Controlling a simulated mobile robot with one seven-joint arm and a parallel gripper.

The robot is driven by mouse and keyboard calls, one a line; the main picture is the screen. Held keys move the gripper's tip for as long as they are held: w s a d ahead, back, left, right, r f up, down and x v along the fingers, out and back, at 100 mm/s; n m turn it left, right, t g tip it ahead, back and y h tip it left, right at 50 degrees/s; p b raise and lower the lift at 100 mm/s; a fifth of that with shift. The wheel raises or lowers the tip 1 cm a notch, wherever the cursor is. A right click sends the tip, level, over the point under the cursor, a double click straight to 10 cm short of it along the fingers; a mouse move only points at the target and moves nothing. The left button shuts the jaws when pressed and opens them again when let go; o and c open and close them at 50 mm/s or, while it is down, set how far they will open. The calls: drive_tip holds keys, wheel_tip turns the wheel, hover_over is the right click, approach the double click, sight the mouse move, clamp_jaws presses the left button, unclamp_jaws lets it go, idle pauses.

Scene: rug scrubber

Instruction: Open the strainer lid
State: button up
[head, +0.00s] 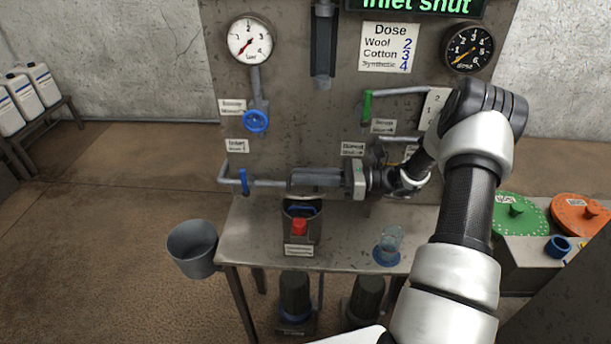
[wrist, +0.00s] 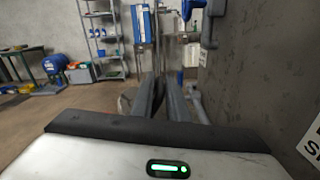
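A dark pot-like housing (head: 315,230) stands on the bench below my gripper, with a dark round top, a blue part (head: 302,209) and a red block (head: 299,227) at its front. Its label (head: 298,250) is too small to read, so I cannot tell whether it is the strainer. No lid clearly marked as the strainer's shows. My gripper (head: 300,180) points left in the head view, level, above this housing and in front of the panel. In the wrist view its fingers (wrist: 161,85) lie close together; the gap is unclear. I see nothing held.
A blue valve wheel (head: 256,121), a blue lever (head: 244,181) and a green lever (head: 367,105) sit on panel pipes. A grey bucket (head: 193,249) is left of the bench (head: 240,245). A clear cup (head: 391,242) stands on the bench's right. Floor at left is open.

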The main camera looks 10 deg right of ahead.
drive_tip(key=shift+o, duration=1.4)
drive_tip(key=shift+w+d+f, duration=0.1)
wheel_tip(320, 180, up, 10)
drive_tip(key=shift+r+p, duration=0.1)
drive_tip(key=shift+p, duration=0.65)
